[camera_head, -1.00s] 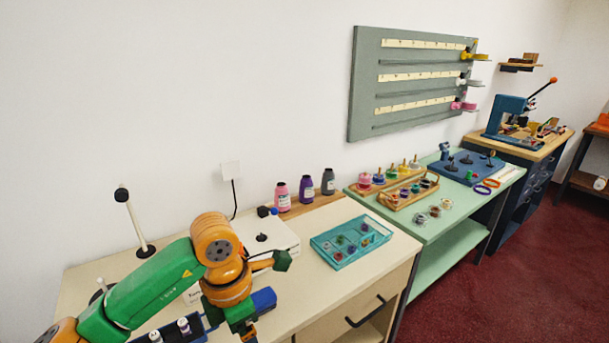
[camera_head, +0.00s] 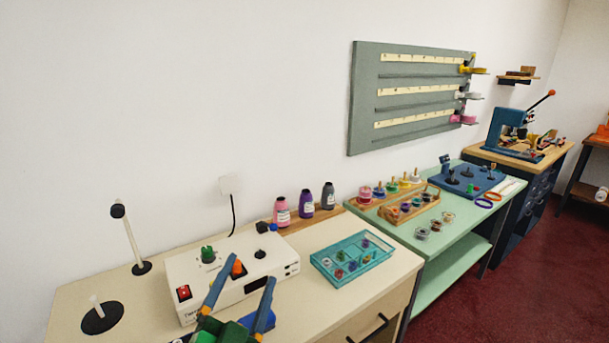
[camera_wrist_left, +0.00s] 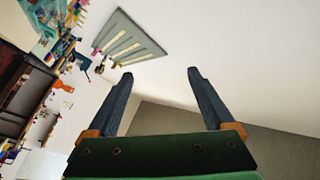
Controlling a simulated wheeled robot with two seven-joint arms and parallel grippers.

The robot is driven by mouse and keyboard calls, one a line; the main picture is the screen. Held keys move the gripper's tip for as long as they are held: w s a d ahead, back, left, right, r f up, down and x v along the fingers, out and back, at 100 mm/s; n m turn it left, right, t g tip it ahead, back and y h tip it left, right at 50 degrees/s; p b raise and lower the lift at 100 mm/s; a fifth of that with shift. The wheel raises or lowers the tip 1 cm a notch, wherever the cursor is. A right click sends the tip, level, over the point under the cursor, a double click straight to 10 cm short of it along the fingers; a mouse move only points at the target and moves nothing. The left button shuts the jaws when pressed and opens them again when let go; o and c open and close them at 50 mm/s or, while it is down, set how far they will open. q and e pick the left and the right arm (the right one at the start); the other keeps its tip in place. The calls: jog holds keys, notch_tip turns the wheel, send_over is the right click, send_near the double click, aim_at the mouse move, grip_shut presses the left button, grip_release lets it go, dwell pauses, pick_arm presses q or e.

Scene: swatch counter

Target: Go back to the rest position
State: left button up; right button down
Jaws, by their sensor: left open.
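My left gripper (camera_head: 243,291) is at the bottom of the head view, in front of the white control box (camera_head: 215,270). Its two blue fingers stand apart and point up, with nothing between them. In the left wrist view the left gripper (camera_wrist_left: 156,82) shows the same two spread fingers, empty, with wall and ceiling beyond. My right gripper is not in either view.
The cream table carries a black-based rod (camera_head: 133,240), a teal tray (camera_head: 345,282) with small spools, and several bottles (camera_head: 306,202). A green table (camera_head: 435,248) with a wooden caddy (camera_head: 405,208) stands to the right. A grey rack (camera_head: 410,95) hangs on the wall.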

pick_arm(q)
jog(key=s+a+f+n+g+y, duration=0.25)
jog(key=s+a+f+g, duration=0.2)
jog(key=f, duration=0.45)
jog(key=s+a+f+n+g+y, duration=0.25)
jog(key=s+f+n+g, duration=0.2)
jog(key=f, duration=0.55)
jog(key=s+f+n+g+h, duration=0.1)
jog(key=s+f+g, duration=0.3)
jog(key=s, duration=0.3)
jog(key=s+f+g, duration=0.4)
jog(key=s, duration=0.3)
notch_tip(320, 180, down, 16)
jog(key=s, duration=0.2)
jog(key=s+a+f+g, duration=0.2)
jog(key=s+f, duration=0.8)
jog(key=s, duration=0.2)
jog(key=shift+a+f, duration=0.2)
jog(key=shift+f, duration=0.1)
